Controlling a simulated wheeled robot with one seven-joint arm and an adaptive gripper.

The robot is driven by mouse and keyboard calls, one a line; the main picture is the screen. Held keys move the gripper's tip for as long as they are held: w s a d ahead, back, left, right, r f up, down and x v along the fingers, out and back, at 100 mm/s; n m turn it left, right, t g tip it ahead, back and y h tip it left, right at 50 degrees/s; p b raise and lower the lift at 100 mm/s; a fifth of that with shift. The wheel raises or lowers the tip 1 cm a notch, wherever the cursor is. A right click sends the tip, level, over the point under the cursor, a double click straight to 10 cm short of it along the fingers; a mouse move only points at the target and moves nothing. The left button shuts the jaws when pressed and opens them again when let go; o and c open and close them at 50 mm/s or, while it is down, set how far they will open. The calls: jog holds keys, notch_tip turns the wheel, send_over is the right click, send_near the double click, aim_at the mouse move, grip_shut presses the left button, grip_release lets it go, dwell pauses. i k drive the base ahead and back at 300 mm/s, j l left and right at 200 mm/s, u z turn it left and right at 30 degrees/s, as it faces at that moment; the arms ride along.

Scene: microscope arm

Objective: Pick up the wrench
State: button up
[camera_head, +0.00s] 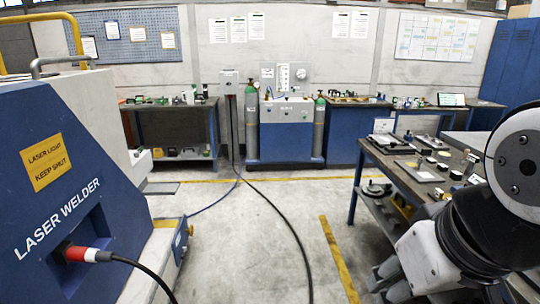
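I cannot make out a wrench in the head view; the small items on the benches are too small to tell apart. My arm comes in from the right edge and bends down to the lower right. Its end, my gripper (384,284), shows as grey parts at the bottom, beside the near right workbench (404,173). Whether its fingers are open or shut is not clear. Several small dark and light parts lie on that bench, and my arm hides part of it.
A blue and grey laser welder (75,160) fills the left, with a red plug and cable. A black cable (285,222) crosses the clear floor.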

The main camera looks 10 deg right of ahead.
aim_at(474, 160)
jog(key=i+l+z, duration=0.1)
jog(key=i+z, duration=0.5)
jog(key=z, duration=0.2)
jog(key=i+z, duration=0.4)
jog(key=i+j+z, duration=0.15)
jog(key=z, duration=0.2)
